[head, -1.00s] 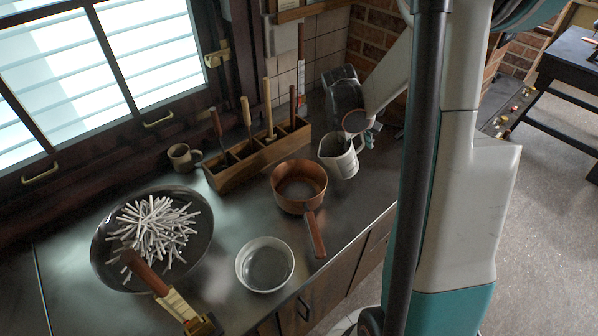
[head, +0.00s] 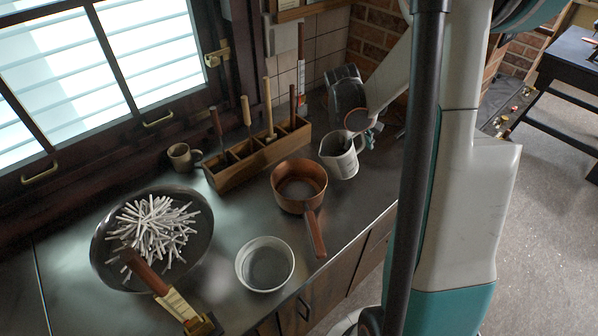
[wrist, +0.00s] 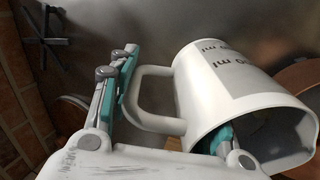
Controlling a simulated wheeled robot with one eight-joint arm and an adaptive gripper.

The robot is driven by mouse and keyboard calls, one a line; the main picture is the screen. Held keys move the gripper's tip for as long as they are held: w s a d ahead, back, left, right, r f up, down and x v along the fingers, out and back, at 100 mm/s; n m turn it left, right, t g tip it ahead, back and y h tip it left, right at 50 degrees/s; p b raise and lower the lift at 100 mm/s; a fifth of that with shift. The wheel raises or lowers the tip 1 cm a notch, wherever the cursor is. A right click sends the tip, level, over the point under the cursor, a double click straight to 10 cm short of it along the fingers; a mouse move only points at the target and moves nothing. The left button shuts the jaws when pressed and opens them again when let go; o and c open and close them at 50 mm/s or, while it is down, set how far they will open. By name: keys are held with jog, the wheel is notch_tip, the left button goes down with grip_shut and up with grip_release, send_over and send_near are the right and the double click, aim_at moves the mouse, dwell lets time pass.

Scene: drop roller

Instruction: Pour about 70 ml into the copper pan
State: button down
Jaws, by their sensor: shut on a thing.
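The copper pan (head: 299,187) stands on the metal counter, its wooden handle pointing toward the front edge. A white jug (head: 340,158) with a grey "ml" label is just right of the pan and behind it, apart from it in the head view. My gripper (head: 366,140) is shut on the jug at its handle side. In the wrist view the teal fingers (wrist: 170,112) are by the jug (wrist: 215,85) and its handle, and the jug looks tilted. The pan (wrist: 297,78) shows partly behind the jug. No stream is visible; the jug's contents are hard to make out.
A white bowl (head: 265,264) stands in front of the copper pan. A large dark pan (head: 101,243) of white sticks is at the left. A wooden tool rack (head: 231,176) and a brown mug (head: 181,157) stand near the window. A dark rounded object stands behind the jug.

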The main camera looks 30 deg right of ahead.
aim_at(361, 150)
jog(key=shift+d+f+y+b, duration=0.35)
jog(key=shift+d+f+y, duration=0.35)
jog(key=shift+f+y, duration=0.2)
jog(key=shift+d+f+y+b, duration=0.25)
jog(key=shift+f+y+b, duration=0.25)
jog(key=shift+f+y, duration=0.3)
jog(key=shift+y, duration=0.3)
dwell(1.6)
